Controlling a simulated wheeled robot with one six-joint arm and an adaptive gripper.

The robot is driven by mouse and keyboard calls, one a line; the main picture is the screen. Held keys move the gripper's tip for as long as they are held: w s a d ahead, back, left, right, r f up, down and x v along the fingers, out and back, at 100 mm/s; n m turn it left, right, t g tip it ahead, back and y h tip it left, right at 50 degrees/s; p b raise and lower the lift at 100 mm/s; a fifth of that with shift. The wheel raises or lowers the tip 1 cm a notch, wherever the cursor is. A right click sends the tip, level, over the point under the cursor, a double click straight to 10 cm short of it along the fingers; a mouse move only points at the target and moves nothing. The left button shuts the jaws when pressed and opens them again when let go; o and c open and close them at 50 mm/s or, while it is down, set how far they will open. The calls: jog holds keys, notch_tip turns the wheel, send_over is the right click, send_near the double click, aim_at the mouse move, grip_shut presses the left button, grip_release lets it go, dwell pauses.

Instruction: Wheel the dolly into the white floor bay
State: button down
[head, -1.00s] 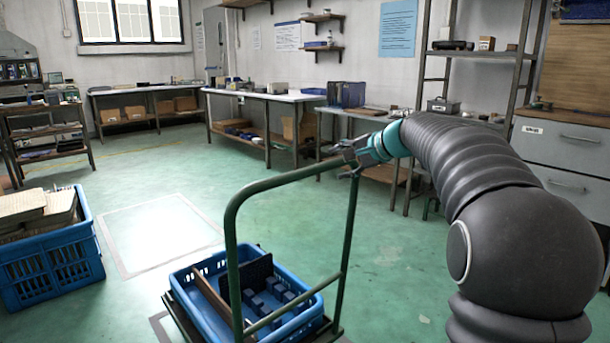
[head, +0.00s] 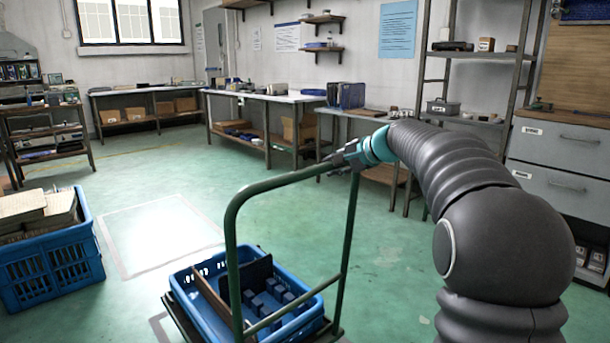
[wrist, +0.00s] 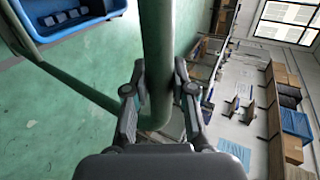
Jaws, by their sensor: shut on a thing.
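The dolly has a green tubular handle (head: 232,240) and a low dark platform, which carries a blue crate (head: 312,320) with dark blocks and a brown board inside. My gripper (head: 335,164) is at the right end of the handle's top bar. In the wrist view my gripper (wrist: 160,95) has its fingers on both sides of the green bar (wrist: 157,40), shut on it. The white floor bay (head: 160,232) is a pale rectangle with a thin outline on the green floor, beyond the dolly and to its left. The dolly stands outside it.
A blue crate of cardboard (head: 50,265) stands on the floor at the left, close to the bay's left edge. Workbenches (head: 265,97) line the back wall. A metal shelf (head: 478,55) and grey drawers (head: 565,150) stand at the right. The floor beyond the bay is clear.

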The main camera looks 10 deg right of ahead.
jog(key=shift+w+a, duration=0.2)
jog(key=w+a+p, duration=0.3)
jog(key=w+a, duration=0.6)
jog(key=w, duration=0.3)
jog(key=shift+a+f+p, duration=0.25)
jog(key=shift+a+p, duration=0.15)
jog(key=shift+w, duration=0.15)
